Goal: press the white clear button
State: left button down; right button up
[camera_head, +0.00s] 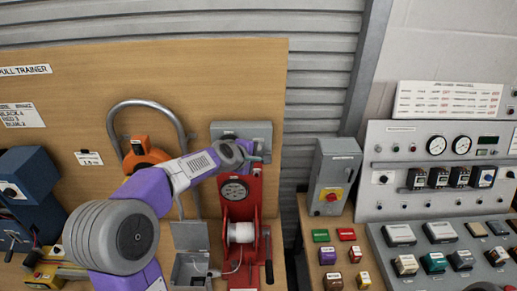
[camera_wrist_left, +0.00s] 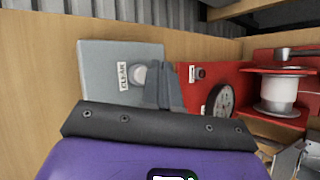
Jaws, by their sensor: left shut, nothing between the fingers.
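The white clear button (camera_wrist_left: 139,75) is on the face of a grey box (camera_wrist_left: 98,60), right of a label reading CLEAR. The grey box also shows in the head view (camera_head: 228,128), behind my left gripper, at the top of the red winch unit (camera_head: 254,190). In the head view the button is not clearly visible. My left gripper (camera_wrist_left: 163,70) is shut and empty. Its fingertips are right by the button and overlap its right edge in the left wrist view. I cannot tell whether they touch it. My right gripper is in neither view.
The red unit carries a dial (camera_wrist_left: 221,100), a white spool (camera_wrist_left: 279,92) and a small second button (camera_wrist_left: 197,74). An open grey box (camera_head: 190,268) stands below my left arm. A grey switch box (camera_head: 333,170) and a control panel (camera_head: 440,150) stand to the right.

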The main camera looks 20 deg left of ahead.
pick_arm(q)
jog(key=shift+s+d+p, duration=0.1)
jog(key=shift+s+d, duration=0.25)
jog(key=shift+s, duration=0.4)
jog(key=shift+s+d+p, duration=0.1)
jog(key=shift+s+d, duration=0.3)
jog(key=shift+s, duration=0.3)
jog(key=shift+s+d+p, duration=0.1)
jog(key=shift+s+d, duration=0.25)
jog(key=shift+s, duration=0.4)
